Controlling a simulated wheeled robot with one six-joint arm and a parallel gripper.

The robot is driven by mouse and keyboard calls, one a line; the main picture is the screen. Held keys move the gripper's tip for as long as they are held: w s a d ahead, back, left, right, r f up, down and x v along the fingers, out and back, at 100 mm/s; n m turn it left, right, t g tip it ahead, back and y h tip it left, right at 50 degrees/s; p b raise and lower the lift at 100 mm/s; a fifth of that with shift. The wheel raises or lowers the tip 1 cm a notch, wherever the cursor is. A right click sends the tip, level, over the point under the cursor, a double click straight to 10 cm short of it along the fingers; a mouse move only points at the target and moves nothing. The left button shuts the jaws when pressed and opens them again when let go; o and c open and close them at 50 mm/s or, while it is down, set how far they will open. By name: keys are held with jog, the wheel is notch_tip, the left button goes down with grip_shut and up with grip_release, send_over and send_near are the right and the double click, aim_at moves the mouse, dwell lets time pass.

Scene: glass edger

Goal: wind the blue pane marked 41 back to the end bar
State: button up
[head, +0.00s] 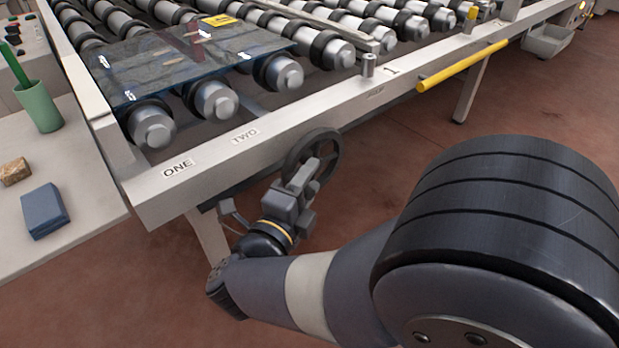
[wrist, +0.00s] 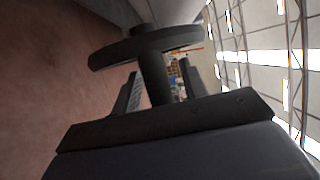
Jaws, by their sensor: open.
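The blue pane (head: 165,68) lies flat on the rollers at the left end of the frame, over the labels ONE and TWO. A yellow label (head: 217,20) shows at its far edge; I cannot read it. The pane lies close beside the pale bar (head: 76,72) along the frame's left end, with what looks like a narrow gap. A dark handwheel (head: 335,158) sits below the front rail. My gripper (head: 306,182) is at the wheel. In the wrist view, my gripper's fingers (wrist: 158,88) stand open on either side of the handwheel's (wrist: 108,56) handle (wrist: 152,76).
A yellow bar (head: 462,66) sticks out along the front rail (head: 260,125) at right. A metal crossbar (head: 335,29) spans the rollers right of the pane. A side table (head: 75,190) at left holds a green cup (head: 39,108) and a blue block (head: 45,210).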

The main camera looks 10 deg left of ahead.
jog(key=shift+w, duration=0.1)
jog(key=shift+c, duration=0.3)
grip_shut()
